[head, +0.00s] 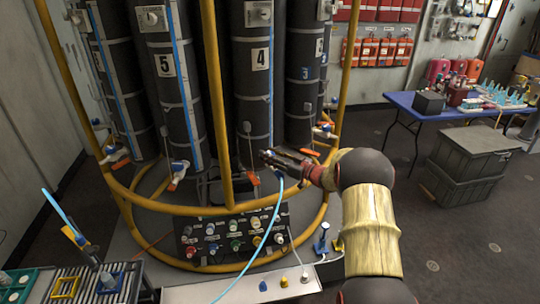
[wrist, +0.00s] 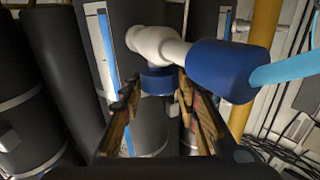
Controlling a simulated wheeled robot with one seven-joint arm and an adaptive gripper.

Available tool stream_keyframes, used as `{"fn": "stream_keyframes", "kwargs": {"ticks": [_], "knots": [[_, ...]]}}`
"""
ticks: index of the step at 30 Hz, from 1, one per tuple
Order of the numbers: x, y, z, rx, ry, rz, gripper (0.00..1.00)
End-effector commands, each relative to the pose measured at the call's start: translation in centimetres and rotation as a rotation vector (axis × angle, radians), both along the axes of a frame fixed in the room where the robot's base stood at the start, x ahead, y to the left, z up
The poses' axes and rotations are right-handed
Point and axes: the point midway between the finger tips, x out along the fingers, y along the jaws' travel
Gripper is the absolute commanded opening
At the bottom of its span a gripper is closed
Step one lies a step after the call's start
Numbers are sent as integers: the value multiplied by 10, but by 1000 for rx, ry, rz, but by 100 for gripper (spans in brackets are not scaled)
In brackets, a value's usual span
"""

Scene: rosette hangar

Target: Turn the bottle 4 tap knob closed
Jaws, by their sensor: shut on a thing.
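Bottle 4 (head: 254,85) is a tall dark cylinder with a white "4" label, in the middle of the rack in the head view. Its tap is low in front, mostly hidden by my gripper (head: 272,158). In the wrist view the tap is a white body (wrist: 158,44) with a large blue end fitting (wrist: 220,70) on the right. A short round blue knob (wrist: 157,82) sits under the white body. My gripper (wrist: 157,100) has a finger on each side of this knob and is shut on it. The knob's far side is hidden.
A light-blue hose (wrist: 290,70) leaves the fitting to the right. A yellow rail (head: 227,110) surrounds the bottles near my arm. A panel of coloured knobs (head: 235,235) is below.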

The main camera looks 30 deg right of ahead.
Motion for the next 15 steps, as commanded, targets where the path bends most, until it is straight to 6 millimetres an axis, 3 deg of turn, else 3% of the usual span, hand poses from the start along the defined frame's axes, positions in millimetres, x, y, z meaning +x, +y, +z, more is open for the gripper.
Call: {"fn": "stream_keyframes", "kwargs": {"ticks": [6,15], "knots": [[0,0,0,0,0,0,6],[0,1,0,-1,0,-43,6]]}}
